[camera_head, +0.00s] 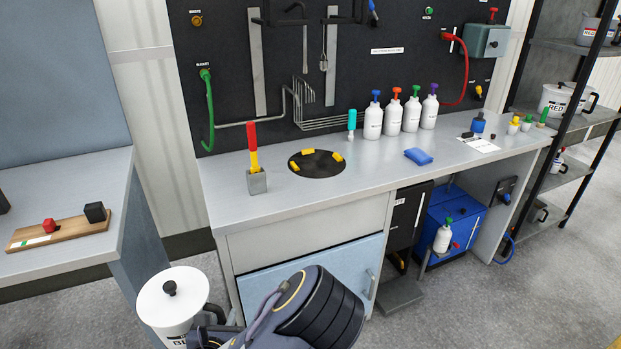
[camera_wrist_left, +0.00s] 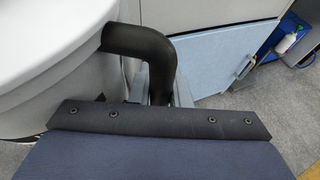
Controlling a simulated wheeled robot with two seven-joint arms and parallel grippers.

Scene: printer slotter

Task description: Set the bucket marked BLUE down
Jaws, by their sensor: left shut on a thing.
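A white bucket with a white lid and black knob (camera_head: 172,300) is at the lower left of the head view, in front of the gap between the two benches. Its label is cut off by the frame edge; only "BL" shows. My left gripper (camera_head: 212,333) is at the bucket's right side, shut on its black handle. In the left wrist view the bucket (camera_wrist_left: 50,75) fills the left, and the black handle (camera_wrist_left: 147,45) runs down between the gripper's grey fingers (camera_wrist_left: 160,85). The bucket's base is hidden. My right gripper is not in view.
A grey workbench (camera_head: 300,205) with a round black opening (camera_head: 317,164) stands ahead, with a light blue cabinet door (camera_head: 325,272) below. A left bench (camera_head: 100,180) carries a wooden board (camera_head: 62,232). A black shelf rack (camera_head: 570,125) with buckets stands right. Floor at lower right is clear.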

